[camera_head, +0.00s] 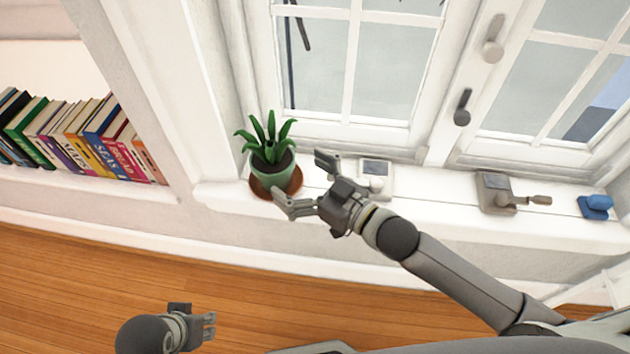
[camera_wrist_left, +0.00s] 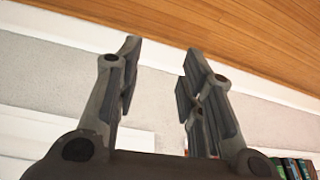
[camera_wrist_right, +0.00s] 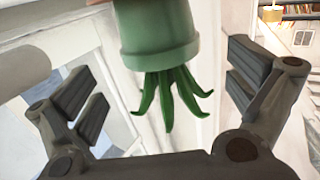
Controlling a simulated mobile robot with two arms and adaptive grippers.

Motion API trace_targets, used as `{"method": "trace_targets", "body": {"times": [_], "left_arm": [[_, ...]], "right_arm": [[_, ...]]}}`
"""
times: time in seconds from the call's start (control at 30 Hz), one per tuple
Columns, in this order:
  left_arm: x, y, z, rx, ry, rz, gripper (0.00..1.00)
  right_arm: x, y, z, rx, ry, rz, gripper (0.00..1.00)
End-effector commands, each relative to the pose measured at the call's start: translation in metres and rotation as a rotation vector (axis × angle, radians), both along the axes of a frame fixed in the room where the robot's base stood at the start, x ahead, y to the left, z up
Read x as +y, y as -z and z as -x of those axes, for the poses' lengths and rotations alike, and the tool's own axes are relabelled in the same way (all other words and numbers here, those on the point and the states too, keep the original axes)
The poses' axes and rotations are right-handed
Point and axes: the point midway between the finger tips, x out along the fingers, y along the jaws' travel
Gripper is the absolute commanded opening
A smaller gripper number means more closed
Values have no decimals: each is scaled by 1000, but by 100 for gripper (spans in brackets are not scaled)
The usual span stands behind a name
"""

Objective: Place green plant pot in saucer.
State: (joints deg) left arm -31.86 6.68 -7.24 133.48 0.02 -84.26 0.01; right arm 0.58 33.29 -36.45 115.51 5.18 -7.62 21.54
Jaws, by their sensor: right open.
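The green plant pot (camera_head: 279,177) holds a leafy plant and stands upright on the window sill at the left. The brown saucer (camera_head: 259,189) shows around its base, and the pot appears to rest in it. My right gripper (camera_head: 298,178) is open just right of the pot, its fingers apart and not closed on it.
A white box-like device (camera_head: 378,178) sits on the sill behind my right gripper. A grey device with a handle (camera_head: 497,193) and a blue object (camera_head: 595,206) stand further right. Books (camera_head: 85,137) fill a shelf at left. The window (camera_head: 360,60) rises behind the sill.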

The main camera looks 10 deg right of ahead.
Motion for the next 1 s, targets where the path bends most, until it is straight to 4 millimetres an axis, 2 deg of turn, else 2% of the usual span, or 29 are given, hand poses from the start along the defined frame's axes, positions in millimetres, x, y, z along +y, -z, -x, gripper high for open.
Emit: {"method": "trace_targets", "body": {"times": [0.1, 0.33, 1.0], "left_arm": [[-1, 9, -2, 7, 1, -1, 36], [-1, 19, -3, 11, 1, 0, 36], [-1, 20, -3, 11, 2, -1, 36]], "right_arm": [[-14, -1, 17, 3, -1, 3, 100], [-29, -2, 34, 1, 0, 1, 100], [-31, -3, 36, 0, 0, 0, 100]]}}
